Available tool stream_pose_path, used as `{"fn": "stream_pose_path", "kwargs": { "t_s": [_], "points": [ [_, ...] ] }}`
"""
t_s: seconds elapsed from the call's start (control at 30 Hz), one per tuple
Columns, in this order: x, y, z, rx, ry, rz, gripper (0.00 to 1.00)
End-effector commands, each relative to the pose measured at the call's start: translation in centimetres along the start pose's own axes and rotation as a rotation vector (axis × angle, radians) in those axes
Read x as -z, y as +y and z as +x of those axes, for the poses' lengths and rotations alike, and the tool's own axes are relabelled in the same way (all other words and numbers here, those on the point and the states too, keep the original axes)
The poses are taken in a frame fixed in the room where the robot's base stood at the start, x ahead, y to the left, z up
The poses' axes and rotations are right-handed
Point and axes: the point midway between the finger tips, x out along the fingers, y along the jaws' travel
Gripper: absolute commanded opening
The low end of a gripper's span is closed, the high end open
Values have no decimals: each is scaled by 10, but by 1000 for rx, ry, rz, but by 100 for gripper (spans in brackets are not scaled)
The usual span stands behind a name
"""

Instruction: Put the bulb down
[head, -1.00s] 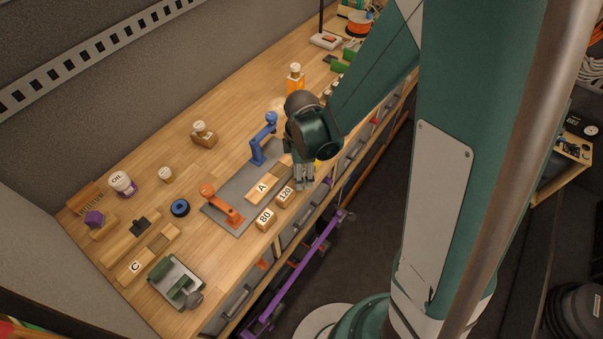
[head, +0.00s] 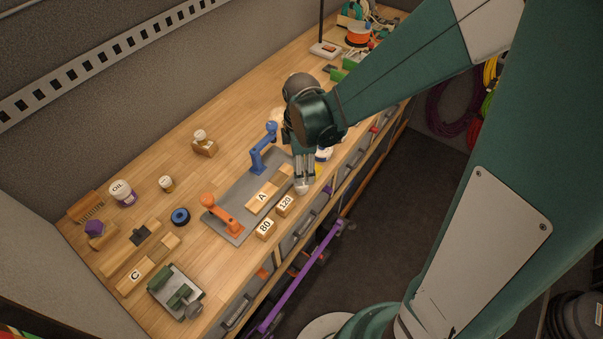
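My gripper (head: 305,178) points down over the front part of the bench, just right of the block marked A. A small whitish rounded thing, which looks like the bulb (head: 303,188), shows at its fingertips. The fingers look closed around its upper part. The bulb is close above or touching the bench by the front edge; I cannot tell which. The fingers hide part of it.
Blocks marked 120 (head: 286,205) and 80 (head: 265,228) stand just left of the bulb. A grey plate (head: 226,193) carries a blue clamp (head: 263,146) and an orange clamp (head: 222,214). A white, blue and yellow item (head: 323,154) lies behind the gripper.

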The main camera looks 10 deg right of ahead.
Motion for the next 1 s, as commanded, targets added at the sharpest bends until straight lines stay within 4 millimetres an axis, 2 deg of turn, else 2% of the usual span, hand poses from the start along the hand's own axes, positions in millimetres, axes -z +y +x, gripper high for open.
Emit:
{"fn": "stream_pose_path", "kwargs": {
  "t_s": [0.2,0.4,1.0],
  "points": [
    [0,-1,-23,0,0,0,43],
    [0,0,-36,0,0,0,43],
    [0,0,-42,0,0,0,43]
  ]
}}
